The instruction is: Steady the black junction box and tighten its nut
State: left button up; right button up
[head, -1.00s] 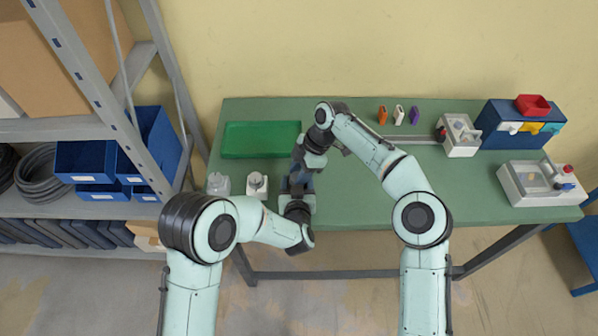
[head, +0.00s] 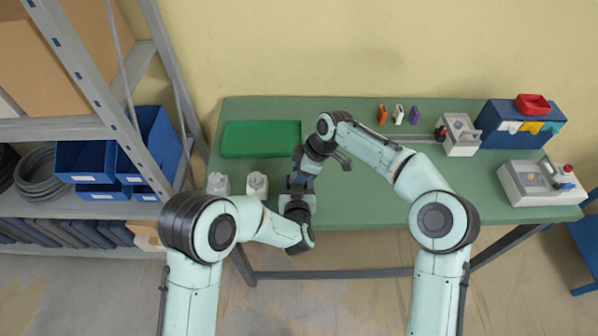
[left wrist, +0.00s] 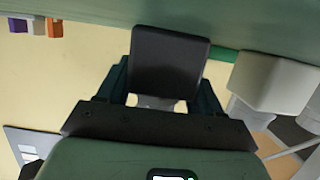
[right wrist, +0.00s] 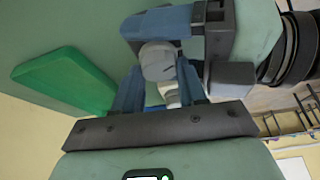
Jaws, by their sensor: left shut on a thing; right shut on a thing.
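The black junction box (left wrist: 170,62) sits between the fingers of my left gripper (left wrist: 165,88), which is shut on it. In the head view, my left gripper (head: 298,188) is low over the table's front left part, and the box is hidden among the grippers. My right gripper (head: 303,168) is close behind it. In the right wrist view, a round grey nut (right wrist: 158,62) with a paler part below it lies between the fingers of my right gripper (right wrist: 160,85), which is shut on it. The nut's thread cannot be made out.
A green tray (head: 262,140) lies at the back left of the green table. Two pale boxes (head: 218,184) (head: 257,185) stand left of my grippers. Small coloured pieces (head: 398,115), a blue bin unit (head: 505,122) and two pale fixtures (head: 460,135) (head: 540,184) are further right. The table's middle is clear.

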jog(key=shift+m, duration=0.5)
jog(key=shift+t, duration=0.3)
jog(key=o, duration=0.8)
